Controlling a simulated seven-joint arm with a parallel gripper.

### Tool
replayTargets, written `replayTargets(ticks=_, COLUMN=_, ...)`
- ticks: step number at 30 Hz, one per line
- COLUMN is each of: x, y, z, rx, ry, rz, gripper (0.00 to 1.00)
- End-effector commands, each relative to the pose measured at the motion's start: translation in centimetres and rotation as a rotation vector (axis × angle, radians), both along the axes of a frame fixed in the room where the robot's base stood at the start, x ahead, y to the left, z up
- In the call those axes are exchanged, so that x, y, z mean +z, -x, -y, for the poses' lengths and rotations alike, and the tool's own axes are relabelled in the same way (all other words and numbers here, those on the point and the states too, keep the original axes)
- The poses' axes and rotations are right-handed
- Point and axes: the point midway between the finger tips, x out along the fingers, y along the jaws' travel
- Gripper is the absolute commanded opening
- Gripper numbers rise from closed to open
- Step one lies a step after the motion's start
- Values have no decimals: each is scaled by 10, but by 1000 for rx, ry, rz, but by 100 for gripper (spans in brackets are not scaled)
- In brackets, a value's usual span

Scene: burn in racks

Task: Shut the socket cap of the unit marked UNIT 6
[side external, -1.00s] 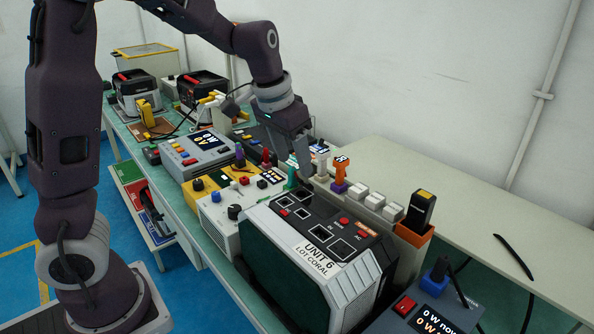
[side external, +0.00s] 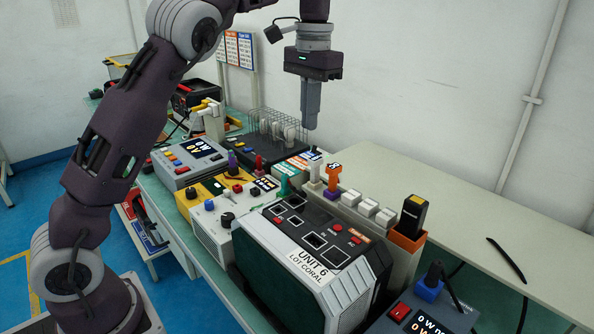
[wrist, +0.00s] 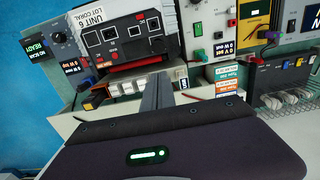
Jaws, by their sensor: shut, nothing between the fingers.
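The unit marked UNIT 6 (side external: 330,262) is a large dark green and light grey box with a black top panel. In the side view the panel carries several square sockets (side external: 314,241), red buttons and an orange label. In the wrist view the same unit (wrist: 120,30) is at the upper left, its label legible. I cannot tell which part is the socket cap or how far open it is. My gripper (side external: 310,127) points down, shut and empty, well above the bench and behind the unit. Its fingers (wrist: 157,90) also show in the wrist view, touching nothing.
A rail behind the unit carries several grey-white blocks (side external: 368,207), an orange piece on purple (side external: 333,180) and a black-yellow device in an orange holder (side external: 411,220). Other instruments (side external: 188,165) crowd the left. The right back table (side external: 440,190) is mostly clear.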

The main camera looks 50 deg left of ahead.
Motion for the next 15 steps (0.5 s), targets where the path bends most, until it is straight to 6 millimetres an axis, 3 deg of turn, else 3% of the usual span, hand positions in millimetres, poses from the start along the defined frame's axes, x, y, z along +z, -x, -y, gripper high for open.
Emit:
replayTargets(ticks=12, x=-89, y=5, z=1, rx=-1, ry=0, rz=-3, gripper=0)
replayTargets(ticks=15, x=-101, y=17, z=1, rx=-2, ry=0, rz=0, gripper=0)
